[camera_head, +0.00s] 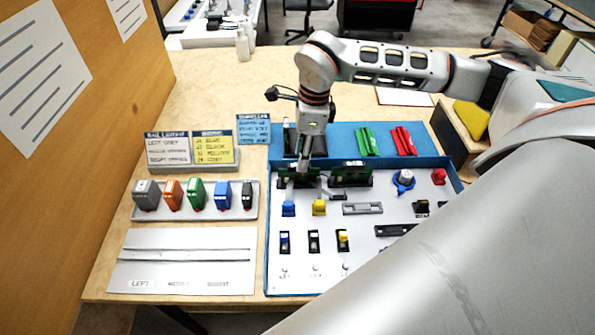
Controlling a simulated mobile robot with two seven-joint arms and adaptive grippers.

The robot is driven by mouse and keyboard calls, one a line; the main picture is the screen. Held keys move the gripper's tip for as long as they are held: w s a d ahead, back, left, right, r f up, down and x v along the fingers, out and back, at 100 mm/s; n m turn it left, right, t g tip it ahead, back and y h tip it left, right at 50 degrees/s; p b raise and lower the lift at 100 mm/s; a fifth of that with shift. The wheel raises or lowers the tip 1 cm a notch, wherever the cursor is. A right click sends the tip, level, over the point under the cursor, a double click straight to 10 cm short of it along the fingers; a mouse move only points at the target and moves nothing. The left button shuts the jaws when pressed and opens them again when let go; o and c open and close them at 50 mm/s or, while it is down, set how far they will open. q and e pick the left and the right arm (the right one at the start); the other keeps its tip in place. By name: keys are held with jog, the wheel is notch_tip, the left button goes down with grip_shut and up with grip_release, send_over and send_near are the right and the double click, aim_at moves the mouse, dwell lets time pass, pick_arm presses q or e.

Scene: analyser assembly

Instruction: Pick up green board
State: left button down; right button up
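Two dark green boards stand in black holders at the back of the blue-edged tray (268,255): a left one (284,172) and a right one (352,170). My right gripper (305,170) points down over the left board, with its fingertips at or just above the board's top edge. The gripper is small and dark here and hides part of that board, so I cannot tell whether it touches the board or is closed on it. My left gripper is not in view.
Blue and yellow connectors (319,207) stand just in front of the boards. Green and red parts (403,141) lie on the blue strip behind. A rack with coloured modules (195,194) and a grey rail plate (185,262) are on the left. My arm covers the lower right.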

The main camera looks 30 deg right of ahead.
jog(key=f, duration=0.2)
jog(key=w+f, duration=0.1)
jog(key=shift+a+f, duration=0.15)
jog(key=shift+f, duration=0.85)
grip_shut()
jog(key=shift+r, duration=0.1)
jog(key=shift+w+r, duration=0.1)
jog(key=shift+r, duration=0.4)
notch_tip(320, 180, up, 19)
jog(key=shift+p, duration=0.3)
